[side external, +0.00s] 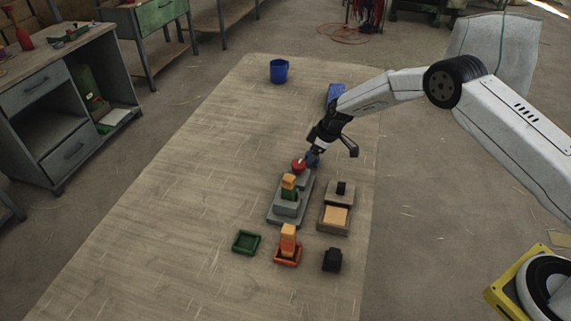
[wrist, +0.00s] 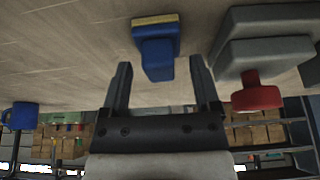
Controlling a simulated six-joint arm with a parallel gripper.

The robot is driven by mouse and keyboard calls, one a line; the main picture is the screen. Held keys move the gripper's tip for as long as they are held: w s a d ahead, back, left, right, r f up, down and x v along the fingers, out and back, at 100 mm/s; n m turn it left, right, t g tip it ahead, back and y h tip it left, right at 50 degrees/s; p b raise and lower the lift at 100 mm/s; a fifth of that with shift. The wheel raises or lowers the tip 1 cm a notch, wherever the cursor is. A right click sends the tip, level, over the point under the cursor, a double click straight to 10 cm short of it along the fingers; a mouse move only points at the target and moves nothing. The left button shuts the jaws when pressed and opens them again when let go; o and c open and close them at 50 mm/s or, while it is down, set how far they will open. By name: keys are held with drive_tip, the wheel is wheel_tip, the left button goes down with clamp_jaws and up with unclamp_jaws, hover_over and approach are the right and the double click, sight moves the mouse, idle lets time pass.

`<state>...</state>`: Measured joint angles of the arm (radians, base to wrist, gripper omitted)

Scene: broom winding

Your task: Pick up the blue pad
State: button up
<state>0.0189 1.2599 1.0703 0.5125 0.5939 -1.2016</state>
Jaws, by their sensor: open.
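The blue pad (wrist: 158,55) shows in the wrist view as a blue block with a narrower blue grip and a thin yellow layer at its far side. In the side view a small blue part (side external: 314,159) shows at my gripper's tip, mostly hidden by the gripper. My gripper (wrist: 161,64) is open and empty, with one finger on each side of the pad's narrow grip and a visible gap on both sides. It also shows in the side view (side external: 312,152), low over the mat beside the red knob (side external: 298,166).
A grey stepped block (wrist: 265,48) with a red knob (wrist: 257,94) stands close to the right finger in the wrist view. Another blue object (side external: 336,92) lies behind the arm. A blue mug (side external: 279,71) stands farther back. The mat's (side external: 170,160) left side is clear.

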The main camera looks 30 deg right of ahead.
drive_tip(key=shift+w+a+f, duration=0.1)
drive_tip(key=shift+f, duration=0.3)
clamp_jaws()
idle(0.4)
